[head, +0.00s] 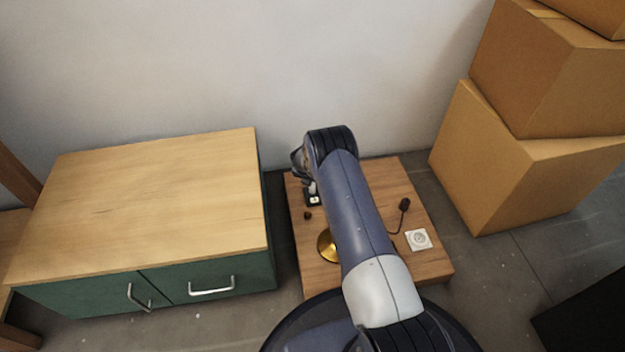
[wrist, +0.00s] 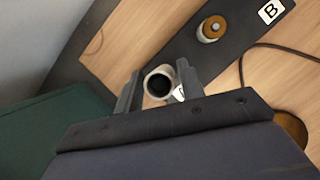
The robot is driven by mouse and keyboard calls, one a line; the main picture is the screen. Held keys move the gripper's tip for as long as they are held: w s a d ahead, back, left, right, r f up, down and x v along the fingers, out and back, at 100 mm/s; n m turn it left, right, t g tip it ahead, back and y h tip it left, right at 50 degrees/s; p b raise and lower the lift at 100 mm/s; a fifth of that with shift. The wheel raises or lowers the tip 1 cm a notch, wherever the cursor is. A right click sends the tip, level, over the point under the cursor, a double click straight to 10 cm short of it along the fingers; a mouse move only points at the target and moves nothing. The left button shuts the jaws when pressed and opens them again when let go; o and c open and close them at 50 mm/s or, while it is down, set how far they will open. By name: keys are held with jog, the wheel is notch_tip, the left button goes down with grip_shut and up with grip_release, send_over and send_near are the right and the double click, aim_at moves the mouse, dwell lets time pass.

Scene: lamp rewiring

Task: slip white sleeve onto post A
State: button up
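The white sleeve (wrist: 158,82) is a short white tube with a dark opening, seen nearly end-on in the wrist view. My gripper (wrist: 160,88) has one finger on each side of it and appears shut on it. The sleeve is over or beside a dark strip (wrist: 222,62). A white label is mostly hidden beside the sleeve; its letter cannot be read. Post A is not visible, and I cannot tell whether it is inside the sleeve. In the head view my gripper (head: 299,162) is at the back left of the wooden board (head: 392,180), mostly hidden by my arm.
A white-and-brass post (wrist: 211,28) stands near label B (wrist: 271,11). A dark cord (wrist: 247,60) lies to the right. A brass disc (head: 326,245) and white socket (head: 418,239) are on the board. A green cabinet (head: 70,295) is left; cardboard boxes (head: 500,170) are right.

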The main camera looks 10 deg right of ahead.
jog(key=shift+o, duration=1.1)
jog(key=p+v, duration=0.5)
jog(key=v, duration=0.5)
jog(key=shift+s+r, duration=0.2)
jog(key=shift+r, duration=0.15)
jog(key=shift+f, duration=0.1)
jog(key=b+x, duration=0.5)
jog(key=x, duration=0.5)
jog(key=shift+w+f, duration=0.2)
jog(key=shift+f, duration=0.15)
jog(key=shift+r, duration=0.2)
jog(key=shift+r, duration=0.1)
